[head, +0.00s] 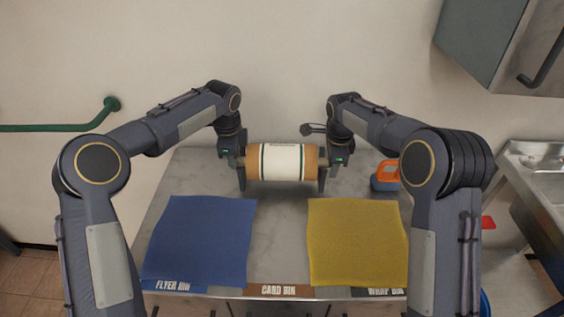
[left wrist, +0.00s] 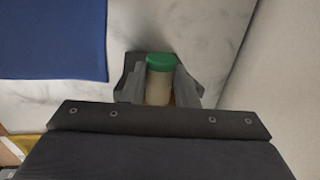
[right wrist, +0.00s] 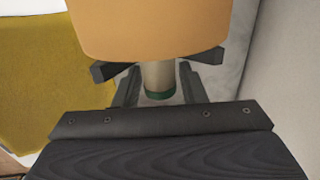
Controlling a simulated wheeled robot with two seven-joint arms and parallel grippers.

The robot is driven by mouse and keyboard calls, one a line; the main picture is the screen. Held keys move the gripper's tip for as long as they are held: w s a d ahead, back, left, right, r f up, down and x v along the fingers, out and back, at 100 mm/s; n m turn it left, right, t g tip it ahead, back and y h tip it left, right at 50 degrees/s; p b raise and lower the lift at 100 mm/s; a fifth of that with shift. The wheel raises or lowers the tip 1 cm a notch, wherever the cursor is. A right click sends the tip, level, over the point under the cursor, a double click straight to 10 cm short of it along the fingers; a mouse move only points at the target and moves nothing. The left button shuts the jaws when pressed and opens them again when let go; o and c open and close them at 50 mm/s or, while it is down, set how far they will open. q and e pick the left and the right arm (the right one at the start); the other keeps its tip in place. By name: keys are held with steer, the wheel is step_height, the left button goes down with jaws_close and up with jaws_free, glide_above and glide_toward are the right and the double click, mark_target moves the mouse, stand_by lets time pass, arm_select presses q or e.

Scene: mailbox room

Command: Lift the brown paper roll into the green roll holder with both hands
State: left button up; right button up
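The brown paper roll (head: 308,162), with a white label band around it, lies level between my two grippers over the far part of the table. My left gripper (head: 240,164) is at its left end. In the left wrist view, the fingers (left wrist: 160,85) flank the pale core end with a green cap (left wrist: 161,62). My right gripper (head: 326,166) is at the other end. In the right wrist view, its fingers (right wrist: 159,85) flank the pale core stub (right wrist: 159,78), beside the brown roll (right wrist: 150,28). Whether either grips firmly is unclear. I cannot make out the green roll holder.
A blue mat (head: 200,240) and a yellow mat (head: 357,243) cover the front of the grey table (head: 282,225). An orange and blue object (head: 385,177) stands right of the roll. A green rail (head: 60,127) is on the left wall; a metal sink (head: 530,165) stands at right.

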arm_select(q)
jaws_close()
arm_select(e)
steer(key=c, duration=0.5)
jaws_close()
arm_select(q)
steer(key=shift+r, duration=0.15)
arm_select(e)
steer(key=shift+r, duration=0.15)
